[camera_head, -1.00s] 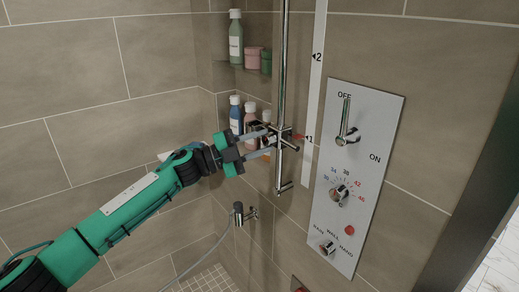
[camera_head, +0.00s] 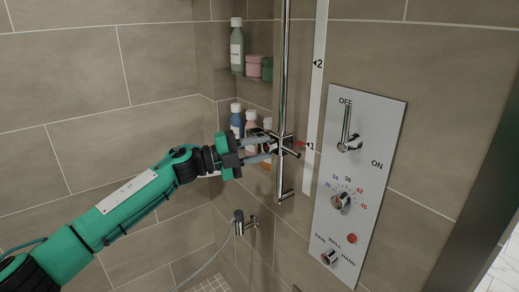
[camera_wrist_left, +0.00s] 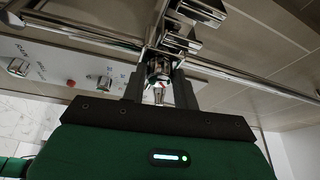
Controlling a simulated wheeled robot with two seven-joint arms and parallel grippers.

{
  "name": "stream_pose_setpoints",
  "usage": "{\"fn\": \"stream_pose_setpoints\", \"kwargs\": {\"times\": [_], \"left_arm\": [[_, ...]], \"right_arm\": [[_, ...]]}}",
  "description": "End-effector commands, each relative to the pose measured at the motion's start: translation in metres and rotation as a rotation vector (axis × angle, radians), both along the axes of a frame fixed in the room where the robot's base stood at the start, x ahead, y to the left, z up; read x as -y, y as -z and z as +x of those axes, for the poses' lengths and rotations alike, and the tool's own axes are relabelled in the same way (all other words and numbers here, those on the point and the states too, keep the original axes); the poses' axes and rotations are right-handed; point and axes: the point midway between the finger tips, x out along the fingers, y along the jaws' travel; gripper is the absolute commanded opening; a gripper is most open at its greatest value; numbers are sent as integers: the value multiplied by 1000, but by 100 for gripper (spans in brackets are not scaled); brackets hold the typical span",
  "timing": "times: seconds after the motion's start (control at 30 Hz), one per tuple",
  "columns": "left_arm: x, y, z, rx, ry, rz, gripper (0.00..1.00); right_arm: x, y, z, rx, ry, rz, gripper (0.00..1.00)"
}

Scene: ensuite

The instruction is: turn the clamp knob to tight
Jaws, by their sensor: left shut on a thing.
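The chrome clamp (camera_head: 286,143) sits on the vertical shower rail (camera_head: 283,70), beside the 1 mark of the white scale strip. A small red pointer (camera_head: 299,144) shows at its right. My left gripper (camera_head: 270,150) reaches it from the left, its two fingers shut on the clamp knob. In the left wrist view the chrome knob (camera_wrist_left: 159,68) shows between the fingertips (camera_wrist_left: 158,84), with the rail running across behind it. The fingers partly hide the knob, and I cannot read any tight or loose marking. My right gripper is in neither view.
A control panel (camera_head: 360,185) with a lever, dials and a red button is on the wall right of the rail. Bottles (camera_head: 237,118) stand on a corner shelf behind my gripper.

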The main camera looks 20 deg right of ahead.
Motion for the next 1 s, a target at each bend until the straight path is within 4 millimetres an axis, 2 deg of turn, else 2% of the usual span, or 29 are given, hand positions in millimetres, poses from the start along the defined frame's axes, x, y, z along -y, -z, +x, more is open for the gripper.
{"fn": "stream_pose_setpoints", "kwargs": {"times": [0.03, 0.07, 0.17, 0.47, 0.57, 0.77, 1.0], "left_arm": [[0, 1, 0, 1, 0, 2, 7], [0, 1, 0, 1, 0, 2, 32], [0, 1, 0, 1, 0, 1, 51], [-1, 1, 0, 0, 0, 0, 51], [-7, 2, 1, 0, -1, 0, 51], [-41, 7, 3, 1, -4, 0, 51], [-95, 13, 5, 2, -3, 0, 51]], "right_arm": [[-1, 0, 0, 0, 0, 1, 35], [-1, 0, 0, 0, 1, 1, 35], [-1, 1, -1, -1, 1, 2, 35], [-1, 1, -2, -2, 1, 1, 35], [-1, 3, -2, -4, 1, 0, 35], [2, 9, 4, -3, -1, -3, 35], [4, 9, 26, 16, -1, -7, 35]]}}
